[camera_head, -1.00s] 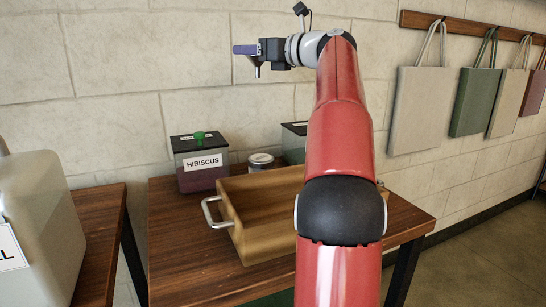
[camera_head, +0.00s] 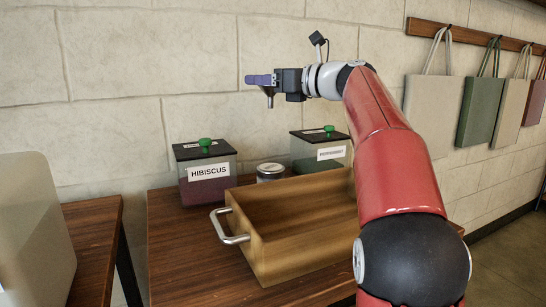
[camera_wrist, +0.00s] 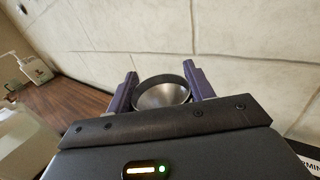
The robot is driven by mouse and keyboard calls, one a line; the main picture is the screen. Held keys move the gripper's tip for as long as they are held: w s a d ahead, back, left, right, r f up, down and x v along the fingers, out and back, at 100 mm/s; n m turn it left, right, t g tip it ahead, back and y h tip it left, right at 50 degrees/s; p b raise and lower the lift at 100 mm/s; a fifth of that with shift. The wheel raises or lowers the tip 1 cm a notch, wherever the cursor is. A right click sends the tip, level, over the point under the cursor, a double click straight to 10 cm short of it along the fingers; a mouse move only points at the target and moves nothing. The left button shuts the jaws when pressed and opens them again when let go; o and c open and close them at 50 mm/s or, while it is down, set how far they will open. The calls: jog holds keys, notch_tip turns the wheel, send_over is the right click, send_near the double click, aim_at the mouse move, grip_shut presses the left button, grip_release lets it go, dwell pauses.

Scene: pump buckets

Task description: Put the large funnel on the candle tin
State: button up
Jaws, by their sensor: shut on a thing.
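The large funnel is metal with a wide round mouth, facing the wrist camera (camera_wrist: 162,97); its spout (camera_head: 270,102) points down in the head view. My gripper (camera_head: 258,80) is shut on the funnel, its purple fingers (camera_wrist: 160,85) on either side of the rim. It holds the funnel upright, high in the air before the wall. A small round tin (camera_head: 270,172) with a light lid, which looks like the candle tin, stands on the table below the funnel, between two boxes. Its lower front is hidden by the tray.
The hibiscus box (camera_head: 207,172) stands left of the tin and a second green-knobbed box (camera_head: 321,153) right of it. A wooden tray (camera_head: 290,235) with a metal handle fills the table front. A pale bin (camera_head: 35,225) is at left. Bags hang at right.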

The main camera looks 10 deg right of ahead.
notch_tip(320, 180, down, 14)
jog(key=b, duration=0.5)
jog(key=o, duration=0.9)
jog(key=shift+o, duration=0.2)
jog(key=shift+r, duration=0.1)
jog(key=v, duration=1.2)
